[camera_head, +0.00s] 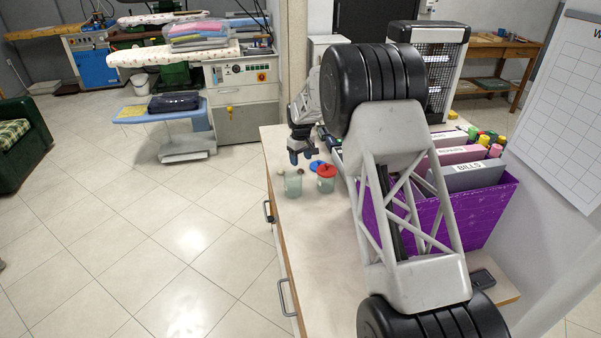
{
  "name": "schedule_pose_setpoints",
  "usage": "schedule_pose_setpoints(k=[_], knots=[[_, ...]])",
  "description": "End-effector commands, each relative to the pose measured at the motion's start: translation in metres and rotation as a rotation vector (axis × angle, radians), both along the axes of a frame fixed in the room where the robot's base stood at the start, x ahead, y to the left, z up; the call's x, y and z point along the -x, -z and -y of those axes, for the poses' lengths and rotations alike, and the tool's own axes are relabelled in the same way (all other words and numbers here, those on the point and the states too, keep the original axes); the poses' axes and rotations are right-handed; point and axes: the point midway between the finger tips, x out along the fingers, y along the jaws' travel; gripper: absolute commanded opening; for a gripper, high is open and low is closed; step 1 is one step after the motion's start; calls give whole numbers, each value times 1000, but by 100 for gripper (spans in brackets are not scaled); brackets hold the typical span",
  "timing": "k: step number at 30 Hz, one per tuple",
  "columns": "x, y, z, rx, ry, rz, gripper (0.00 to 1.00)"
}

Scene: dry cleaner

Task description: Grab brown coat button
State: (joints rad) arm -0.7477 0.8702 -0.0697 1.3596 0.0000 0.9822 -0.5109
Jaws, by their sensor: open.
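A small brownish spot (280,172) lies by the left side of the open jar, near the counter's left edge. It may be the brown coat button, but it is too small to tell. The gripper is apart from it, above and to its right. My arm hides part of the counter.
A blue round lid (317,164) lies behind the jars. A purple file box (485,213) with folders stands on the right, and a dark phone-like object (482,279) lies in front of it. The counter's front left is clear.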

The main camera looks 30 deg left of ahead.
Motion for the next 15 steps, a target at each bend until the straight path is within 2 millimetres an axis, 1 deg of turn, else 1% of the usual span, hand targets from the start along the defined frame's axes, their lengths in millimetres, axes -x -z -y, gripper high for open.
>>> schedule_pose_setpoints(k=[9,15], knots=[[0,1,0,0,0,0,60],[0,11,-1,0,0,0,60]])
